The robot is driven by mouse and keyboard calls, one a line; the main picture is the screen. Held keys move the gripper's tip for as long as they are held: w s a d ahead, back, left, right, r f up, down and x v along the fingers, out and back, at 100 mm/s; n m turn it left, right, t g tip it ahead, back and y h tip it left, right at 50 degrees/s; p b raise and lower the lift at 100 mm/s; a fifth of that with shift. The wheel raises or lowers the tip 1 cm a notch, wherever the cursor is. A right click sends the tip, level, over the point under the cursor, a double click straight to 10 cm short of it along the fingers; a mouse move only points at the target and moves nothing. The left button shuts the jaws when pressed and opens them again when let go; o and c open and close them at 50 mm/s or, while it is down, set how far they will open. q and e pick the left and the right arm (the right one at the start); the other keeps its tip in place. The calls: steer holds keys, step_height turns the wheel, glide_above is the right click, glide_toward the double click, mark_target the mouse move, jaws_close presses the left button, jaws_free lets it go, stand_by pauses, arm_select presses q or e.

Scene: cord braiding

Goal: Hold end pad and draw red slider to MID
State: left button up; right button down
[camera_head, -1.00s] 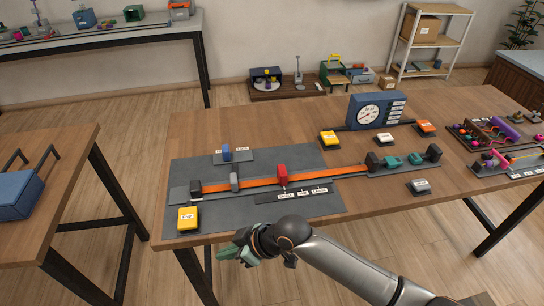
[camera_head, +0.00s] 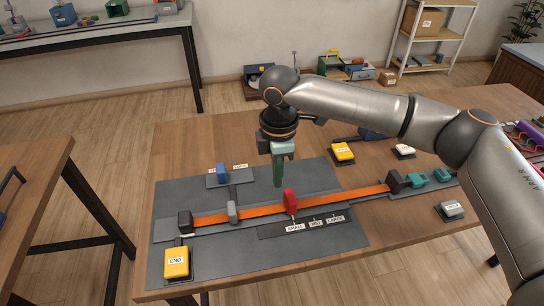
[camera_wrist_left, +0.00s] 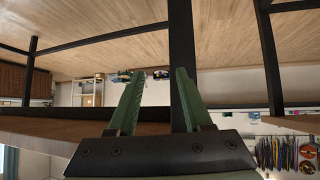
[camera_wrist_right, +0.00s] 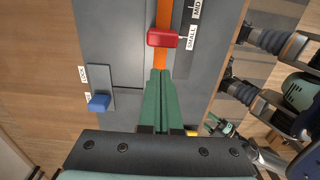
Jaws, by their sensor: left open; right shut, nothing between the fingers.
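The red slider (camera_head: 290,201) stands on the orange cord (camera_head: 330,200) beside the SMALL label of the scale strip (camera_head: 315,223); it also shows in the right wrist view (camera_wrist_right: 162,38). The MID label (camera_head: 315,223) lies to its right. The yellow END pad (camera_head: 177,262) is at the board's near left corner, with nothing on it. My right gripper (camera_head: 278,184) is shut and empty, pointing down just behind and left of the red slider. In the right wrist view its fingertips (camera_wrist_right: 159,72) are close to the slider. My left gripper (camera_wrist_left: 153,75) is open and empty, below the table edge, away from the pad.
A grey clip (camera_head: 232,211) and black block (camera_head: 185,222) hold the cord's left part. A blue lock knob (camera_head: 222,172) stands behind. Another yellow pad (camera_head: 343,152), a white pad (camera_head: 404,151) and a grey pad (camera_head: 450,210) lie right. My right arm covers the gauge area.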

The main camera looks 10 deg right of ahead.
step_height(320, 180, down, 4)
steer(key=b, duration=0.5)
steer(key=shift+s, duration=0.1)
step_height(320, 180, down, 2)
steer(key=b, duration=0.3)
steer(key=shift+f, duration=0.1)
arm_select(q)
step_height(320, 180, down, 8)
steer(key=d+b, duration=0.2)
steer(key=b, duration=0.1)
arm_select(e)
steer(key=shift+f, duration=0.85)
arm_select(q)
steer(key=shift+g+h, duration=0.3)
steer(key=r+p, duration=0.3)
steer(key=p, duration=0.2)
steer(key=r+p, duration=0.2)
steer(key=p, duration=0.1)
steer(key=shift+s+a+r, duration=0.1)
steer(key=shift+s+r, duration=0.2)
steer(key=shift+s, duration=0.05)
steer(key=shift+a+f, duration=0.15)
steer(key=shift+f, duration=0.15)
jaws_close()
arm_select(e)
step_height(320, 180, up, 6)
steer(key=shift+f, duration=0.25)
